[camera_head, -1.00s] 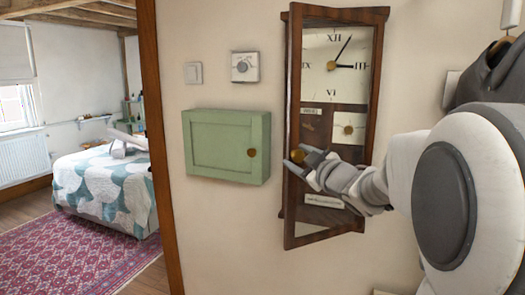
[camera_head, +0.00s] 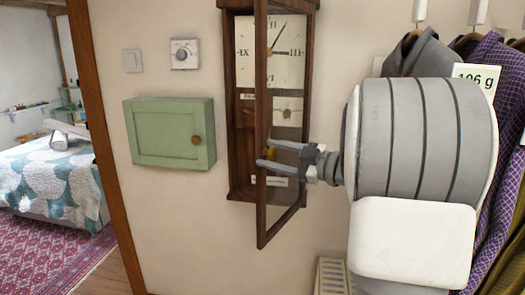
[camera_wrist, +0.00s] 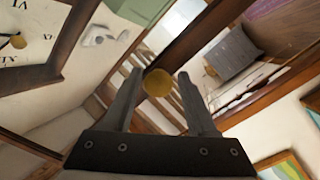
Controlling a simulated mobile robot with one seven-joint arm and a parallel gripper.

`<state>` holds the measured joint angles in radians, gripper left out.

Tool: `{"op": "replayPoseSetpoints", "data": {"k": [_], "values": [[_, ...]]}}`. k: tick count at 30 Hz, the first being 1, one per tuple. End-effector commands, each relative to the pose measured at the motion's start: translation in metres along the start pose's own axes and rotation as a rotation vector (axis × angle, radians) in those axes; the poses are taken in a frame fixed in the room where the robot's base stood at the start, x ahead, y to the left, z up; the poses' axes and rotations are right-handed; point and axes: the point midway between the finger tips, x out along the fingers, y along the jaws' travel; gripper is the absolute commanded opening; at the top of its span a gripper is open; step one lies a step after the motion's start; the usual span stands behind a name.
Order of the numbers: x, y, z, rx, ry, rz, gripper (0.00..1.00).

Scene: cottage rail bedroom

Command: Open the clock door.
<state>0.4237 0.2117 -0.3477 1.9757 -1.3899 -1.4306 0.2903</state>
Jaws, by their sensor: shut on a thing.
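The wall clock (camera_head: 230,150) is a tall dark wooden case with a white dial (camera_head: 285,45). Its glazed, wood-framed door (camera_head: 262,215) stands ajar, its left edge swung out from the case. My gripper (camera_head: 268,153) is at the door's mid height, its fingers reaching in from the right. In the wrist view a round brass knob (camera_wrist: 157,83) sits between the two fingers, and my gripper (camera_wrist: 160,78) is shut on it. Part of the dial (camera_wrist: 25,30) shows at the left there. My arm covers the area right of the clock.
A green wall cabinet (camera_head: 165,135) with a brass knob hangs left of the clock. A thermostat (camera_head: 185,53) and a light switch (camera_head: 132,61) are above it. Clothes (camera_head: 500,130) hang at the right, close to my arm.

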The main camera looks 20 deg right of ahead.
Motion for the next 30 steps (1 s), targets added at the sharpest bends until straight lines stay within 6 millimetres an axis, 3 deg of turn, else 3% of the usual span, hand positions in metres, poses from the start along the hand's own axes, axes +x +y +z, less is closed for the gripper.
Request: {"op": "replayPoseSetpoints", "data": {"k": [1,17,18,20,30], "values": [[-0.0043,0.0066,-0.0013,-0.012,0.005,0.007,0.00],[-0.0088,0.0070,-0.0020,-0.015,0.019,-0.009,0.00],[-0.0087,0.0070,-0.0020,-0.015,0.019,-0.009,0.61],[-0.0086,0.0068,-0.0018,-0.014,0.019,-0.009,0.72],[-0.0061,0.0029,-0.0005,-0.005,0.017,-0.014,0.72]]}}
